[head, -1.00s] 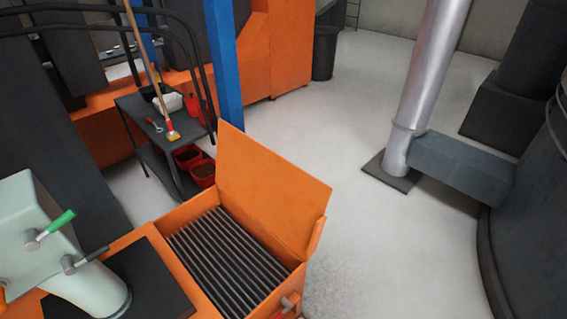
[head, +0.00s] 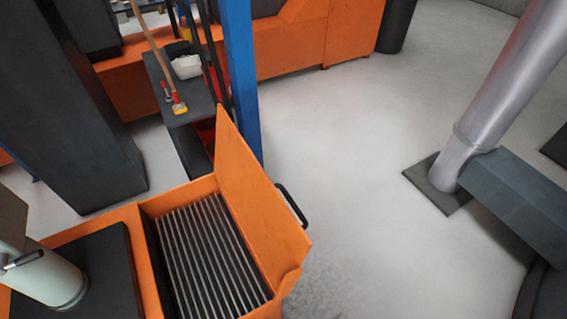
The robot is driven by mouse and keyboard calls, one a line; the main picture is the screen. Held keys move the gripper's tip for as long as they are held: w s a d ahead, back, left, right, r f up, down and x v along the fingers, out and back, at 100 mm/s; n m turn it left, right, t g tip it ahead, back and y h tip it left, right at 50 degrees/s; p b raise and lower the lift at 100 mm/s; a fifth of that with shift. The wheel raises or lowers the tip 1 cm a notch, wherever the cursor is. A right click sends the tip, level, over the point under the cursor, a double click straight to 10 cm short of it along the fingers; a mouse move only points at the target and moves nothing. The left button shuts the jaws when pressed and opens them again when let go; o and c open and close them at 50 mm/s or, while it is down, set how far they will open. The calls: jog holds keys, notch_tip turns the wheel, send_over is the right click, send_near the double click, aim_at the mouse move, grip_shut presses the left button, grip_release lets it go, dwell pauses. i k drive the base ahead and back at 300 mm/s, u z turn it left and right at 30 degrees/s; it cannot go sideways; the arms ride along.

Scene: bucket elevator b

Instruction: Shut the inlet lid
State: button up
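The inlet lid (head: 252,185) is an orange panel standing open and tilted up along the right side of the orange inlet box (head: 147,256). A black handle (head: 292,206) shows on the lid's outer side. The inlet's mouth is uncovered, and a grate of dark parallel bars (head: 210,262) lies inside it. My gripper is not in the head view.
A blue post (head: 241,80) and a dark shelf cart (head: 180,112) with tools stand behind the inlet. A pale machine part (head: 48,280) is at the lower left. A silver pipe (head: 505,95) rises at the right. Pale floor (head: 350,150) right of the lid is clear.

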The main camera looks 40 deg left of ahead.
aim_at(281, 246)
jog(key=z, duration=0.05)
jog(key=i, duration=2.2)
jog(key=u, duration=4)
jog(key=i, duration=0.55)
jog(key=z, duration=0.05)
